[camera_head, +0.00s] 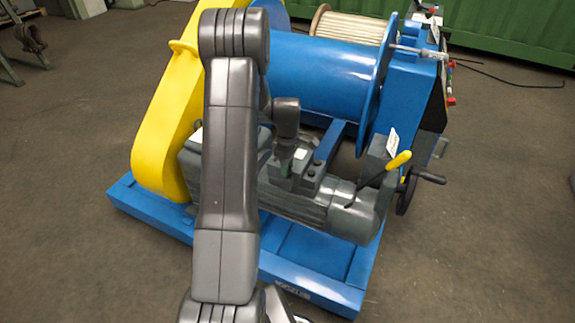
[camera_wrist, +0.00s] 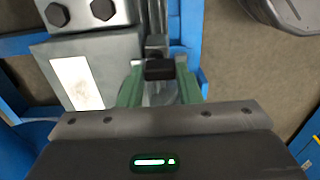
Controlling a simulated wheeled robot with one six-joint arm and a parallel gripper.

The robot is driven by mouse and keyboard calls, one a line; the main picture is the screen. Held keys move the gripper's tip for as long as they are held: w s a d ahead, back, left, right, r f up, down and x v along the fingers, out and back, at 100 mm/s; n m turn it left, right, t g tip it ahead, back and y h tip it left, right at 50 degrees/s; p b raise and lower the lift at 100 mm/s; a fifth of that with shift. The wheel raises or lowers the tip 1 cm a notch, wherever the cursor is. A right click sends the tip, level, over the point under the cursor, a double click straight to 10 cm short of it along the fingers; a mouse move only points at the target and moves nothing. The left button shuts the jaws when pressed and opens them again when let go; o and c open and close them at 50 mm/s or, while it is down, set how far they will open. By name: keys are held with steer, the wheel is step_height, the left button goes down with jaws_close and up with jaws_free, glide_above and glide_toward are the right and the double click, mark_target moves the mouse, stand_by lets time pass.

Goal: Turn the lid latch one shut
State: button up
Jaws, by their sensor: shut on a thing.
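The lid latch one (camera_wrist: 159,69) is a small dark block in the wrist view, at the edge of a grey box. My gripper (camera_wrist: 160,88) has its green fingers on either side of it and is shut on it. In the head view my gripper (camera_head: 290,165) points down at the grey motor's terminal box (camera_head: 313,183). The latch is too small and too covered by my gripper and arm to make out there. Its exact angle is hard to tell.
A blue winch drum (camera_head: 325,75) stands behind, with a yellow chain guard (camera_head: 165,125) on the left. A yellow-tipped lever (camera_head: 398,160) and a black handwheel (camera_head: 408,190) are on the right. A blue base frame (camera_head: 310,270) carries the machine; the floor in front is free.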

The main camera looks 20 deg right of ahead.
steer(key=o, duration=1)
steer(key=shift+r, duration=0.15)
step_height(320, 180, up, 14)
steer(key=shift+f+p, duration=0.2)
steer(key=shift+p, duration=0.75)
steer(key=shift+f, duration=0.15)
step_height(320, 180, down, 14)
steer(key=shift+r+b, duration=0.15)
steer(key=shift+b, duration=0.8)
